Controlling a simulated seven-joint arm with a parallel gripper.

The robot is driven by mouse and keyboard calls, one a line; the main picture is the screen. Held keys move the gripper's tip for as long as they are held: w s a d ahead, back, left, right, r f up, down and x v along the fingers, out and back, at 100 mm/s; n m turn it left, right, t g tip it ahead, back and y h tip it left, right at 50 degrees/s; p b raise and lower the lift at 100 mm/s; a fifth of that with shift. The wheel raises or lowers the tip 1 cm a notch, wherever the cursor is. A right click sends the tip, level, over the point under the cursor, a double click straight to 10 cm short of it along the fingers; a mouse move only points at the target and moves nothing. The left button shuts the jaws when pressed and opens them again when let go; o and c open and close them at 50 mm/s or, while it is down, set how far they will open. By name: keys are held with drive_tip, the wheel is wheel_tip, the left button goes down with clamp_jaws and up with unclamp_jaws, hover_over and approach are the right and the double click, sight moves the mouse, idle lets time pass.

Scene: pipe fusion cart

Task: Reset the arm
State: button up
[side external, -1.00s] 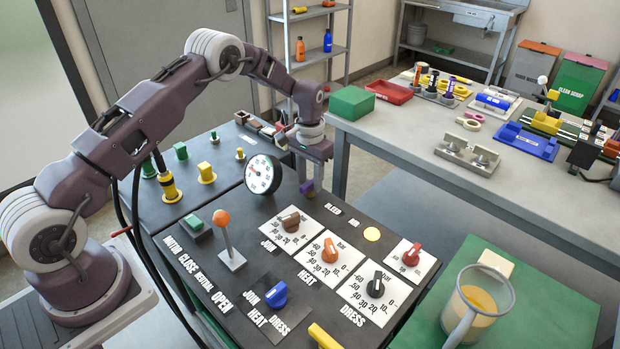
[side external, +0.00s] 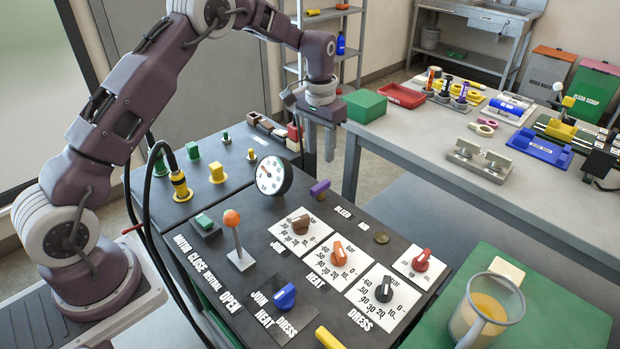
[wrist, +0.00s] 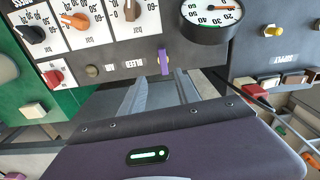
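My gripper (side external: 319,158) is raised in the air beyond the back edge of the dark control panel (side external: 225,290). Its two fingers point down, stand apart and hold nothing. Both fingers also show in the wrist view (wrist: 160,88), with a gap between them. The purple lever (side external: 319,188) by the BLEED label sits on the panel below my gripper, apart from it. It also shows in the wrist view (wrist: 164,62), just past the fingers.
A round gauge (side external: 271,175), an orange-knobbed lever (side external: 232,220) and several dials fill the panel. A green box (side external: 366,106) and a red tray (side external: 401,95) stand on the grey bench at right. A jug (side external: 488,306) is at front right.

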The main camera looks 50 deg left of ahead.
drive_tip(key=s+d+r+t, duration=0.2)
drive_tip(key=s+d+r, duration=0.1)
drive_tip(key=s+r, duration=0.65)
drive_tip(key=s+d+r+t, duration=0.1)
drive_tip(key=s+d+r, duration=0.2)
drive_tip(key=s+r, duration=0.7)
drive_tip(key=s+d+f+t, duration=0.1)
drive_tip(key=s+d+t, duration=0.1)
drive_tip(key=s, duration=1.5)
drive_tip(key=shift+m, duration=0.4)
